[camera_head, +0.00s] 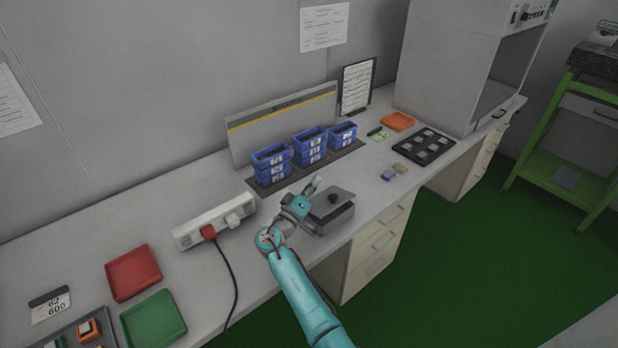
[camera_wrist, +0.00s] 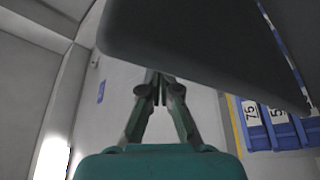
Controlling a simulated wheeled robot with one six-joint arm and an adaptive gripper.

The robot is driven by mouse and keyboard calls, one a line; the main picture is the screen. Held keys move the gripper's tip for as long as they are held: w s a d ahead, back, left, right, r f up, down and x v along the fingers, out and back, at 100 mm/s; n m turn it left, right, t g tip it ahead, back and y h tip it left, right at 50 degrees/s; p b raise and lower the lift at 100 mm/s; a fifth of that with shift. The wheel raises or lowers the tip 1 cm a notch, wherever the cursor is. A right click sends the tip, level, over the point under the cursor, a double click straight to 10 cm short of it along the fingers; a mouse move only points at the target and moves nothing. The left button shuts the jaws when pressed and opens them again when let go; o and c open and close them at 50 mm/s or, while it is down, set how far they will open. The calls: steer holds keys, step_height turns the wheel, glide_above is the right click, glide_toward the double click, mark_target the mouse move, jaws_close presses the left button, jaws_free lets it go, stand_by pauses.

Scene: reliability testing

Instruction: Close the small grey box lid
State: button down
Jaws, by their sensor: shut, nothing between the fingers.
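The small grey box (camera_head: 336,219) stands near the front edge of the bench, just right of my gripper. Its dark grey lid (camera_head: 341,196) lies over the top, with a dark knob on it; I cannot tell whether it sits fully flush. My gripper (camera_head: 315,184) is at the box's left and back side, fingers together and empty. In the wrist view the closed fingertips (camera_wrist: 158,88) show below a large dark slab (camera_wrist: 200,35), very close to the camera, which looks like the lid. Contact between the fingers and the lid is not clear.
Stacked blue bins (camera_head: 311,145) stand behind the box. A white power strip (camera_head: 214,226) with a red plug and black cable lies to the left. Red (camera_head: 133,272) and green (camera_head: 153,319) trays are farther left. A black tray (camera_head: 423,146) is to the right.

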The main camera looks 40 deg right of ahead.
mark_target(327, 207)
steer(key=s, duration=0.1)
steer(key=s+f, duration=0.1)
steer(key=s, duration=0.1)
steer(key=shift+d+f, duration=0.1)
steer(key=shift+f, duration=0.15)
steer(key=shift+s+f, duration=0.65)
steer(key=shift+s, duration=0.1)
steer(key=shift+s+f, duration=0.65)
steer(key=shift+f, duration=0.2)
